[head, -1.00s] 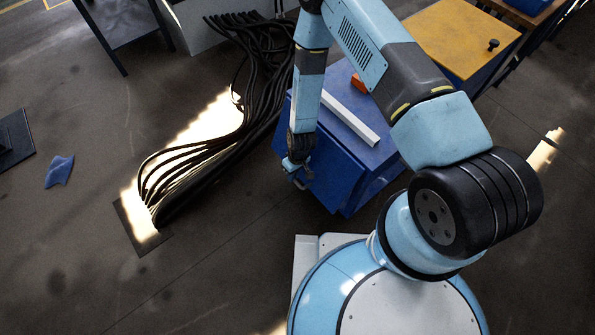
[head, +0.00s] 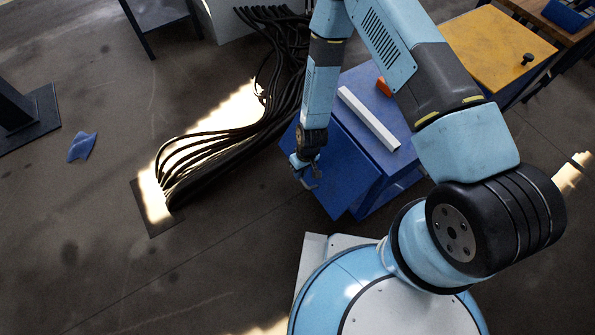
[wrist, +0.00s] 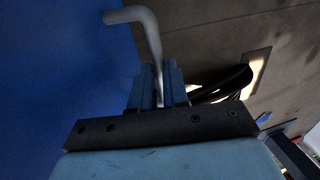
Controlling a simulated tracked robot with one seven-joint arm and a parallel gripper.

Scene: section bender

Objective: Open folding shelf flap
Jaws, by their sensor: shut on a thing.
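The blue cabinet (head: 390,110) stands under my forearm. Its blue flap (head: 342,170) is on the near-left side and stands out at an angle from the body, with a dark gap along its right edge. My gripper (head: 308,182) is at the flap's left side, low down. In the wrist view, my gripper (wrist: 160,88) is shut on a grey bent metal handle (wrist: 150,32), whose end sticks out beyond the fingers. The blue flap surface (wrist: 50,60) fills the left of that view. My arm hides part of the flap in the head view.
A white bar (head: 368,118) and an orange object (head: 384,87) lie on the cabinet top. Thick black cables (head: 225,150) run across the floor to the left. A blue cloth (head: 82,147) lies farther left. The floor in front of the flap is clear.

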